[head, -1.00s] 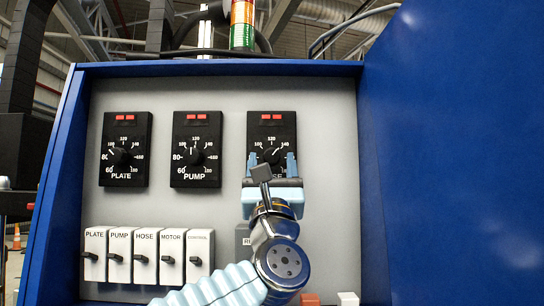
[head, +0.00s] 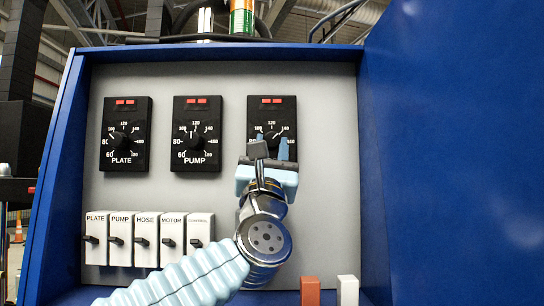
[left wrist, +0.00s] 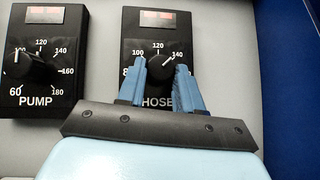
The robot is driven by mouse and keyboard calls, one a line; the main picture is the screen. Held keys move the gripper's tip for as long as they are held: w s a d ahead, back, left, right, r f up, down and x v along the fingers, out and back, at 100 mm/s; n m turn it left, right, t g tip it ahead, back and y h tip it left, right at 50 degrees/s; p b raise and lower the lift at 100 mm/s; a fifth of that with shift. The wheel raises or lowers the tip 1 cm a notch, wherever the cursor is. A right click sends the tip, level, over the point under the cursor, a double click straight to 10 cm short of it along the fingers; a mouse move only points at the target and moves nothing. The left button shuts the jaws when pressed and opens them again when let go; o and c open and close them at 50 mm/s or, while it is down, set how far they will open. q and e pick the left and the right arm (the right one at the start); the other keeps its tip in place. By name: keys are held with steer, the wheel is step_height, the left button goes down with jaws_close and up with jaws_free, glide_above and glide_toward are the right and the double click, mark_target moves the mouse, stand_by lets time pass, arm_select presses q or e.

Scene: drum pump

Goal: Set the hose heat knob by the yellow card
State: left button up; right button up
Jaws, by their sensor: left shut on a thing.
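The hose heat dial (head: 270,113) is the rightmost of three black dials on the grey panel. In the left wrist view its black hose heat knob (left wrist: 158,66) shows, with its white pointer line aimed up and right, towards 140. My left gripper (head: 271,149) is at this dial, its blue fingers on either side of the knob and shut on it. The fingers cover the lower part of the dial face and part of the HOSE label. The yellow card is not in view. My right gripper is not in view.
The pump dial (head: 196,134) and plate dial (head: 126,134) are to the left. A row of switches (head: 146,240) is below them. A blue side wall (head: 450,150) stands close on the right. A red block (head: 310,291) and a white block (head: 347,290) are at the bottom.

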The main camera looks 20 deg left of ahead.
arm_select(q)
steer(key=o, duration=1)
steer(key=shift+s+f, duration=0.25)
steer(key=shift+f, duration=0.1)
steer(key=shift+b+v, duration=3.05)
steer(key=shift+v, duration=3.4)
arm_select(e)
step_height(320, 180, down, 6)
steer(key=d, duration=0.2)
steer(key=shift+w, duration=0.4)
